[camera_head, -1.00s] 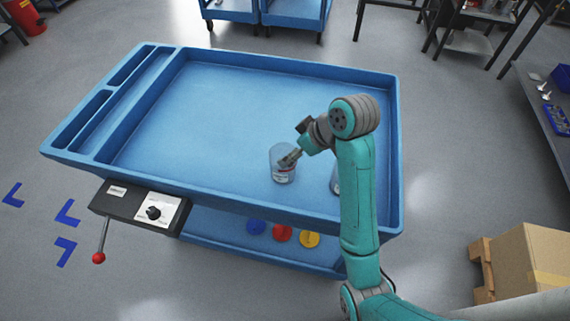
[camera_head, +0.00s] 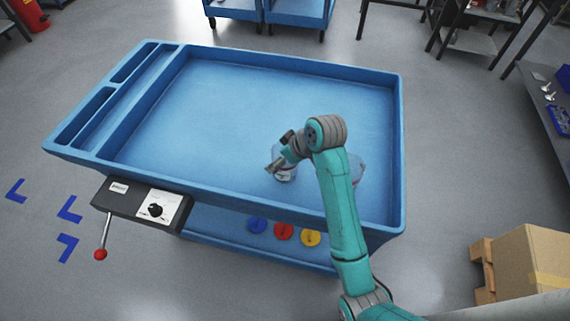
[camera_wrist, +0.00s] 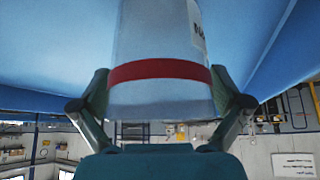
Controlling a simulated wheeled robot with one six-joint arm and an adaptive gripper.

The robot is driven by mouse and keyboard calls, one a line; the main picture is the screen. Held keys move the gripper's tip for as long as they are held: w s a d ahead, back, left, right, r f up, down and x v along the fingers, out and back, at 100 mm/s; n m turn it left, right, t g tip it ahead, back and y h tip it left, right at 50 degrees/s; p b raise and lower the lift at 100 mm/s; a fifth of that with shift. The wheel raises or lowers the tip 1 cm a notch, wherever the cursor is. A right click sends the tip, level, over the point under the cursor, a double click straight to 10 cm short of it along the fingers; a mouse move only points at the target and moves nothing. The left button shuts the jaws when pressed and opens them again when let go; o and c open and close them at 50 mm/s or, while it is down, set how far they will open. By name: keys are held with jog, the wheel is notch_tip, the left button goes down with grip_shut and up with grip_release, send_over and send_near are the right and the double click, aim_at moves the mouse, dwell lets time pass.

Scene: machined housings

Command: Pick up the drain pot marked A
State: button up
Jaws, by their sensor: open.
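A clear pot (camera_head: 287,177) stands in the blue tray near its front edge. In the wrist view the pot (camera_wrist: 155,88) fills the middle, with a red band around it and part of a white label (camera_wrist: 198,28) at its right side. The letter marking cannot be made out. My gripper (camera_head: 277,166) is at this pot in the head view and hides part of it. In the wrist view my open gripper (camera_wrist: 163,100) has one finger on each side of the pot near the band. A second clear pot (camera_head: 358,168) stands to the right, partly behind my arm.
The blue tray (camera_head: 397,150) has raised walls, and its middle and back are empty. Narrow compartments (camera_head: 88,115) run along its left side. A control box (camera_head: 140,203) with a red-knobbed lever (camera_head: 100,254) hangs at the front left. Coloured discs (camera_head: 284,231) lie on the lower shelf.

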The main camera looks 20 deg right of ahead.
jog(key=shift+c, duration=0.3)
jog(key=c, duration=1)
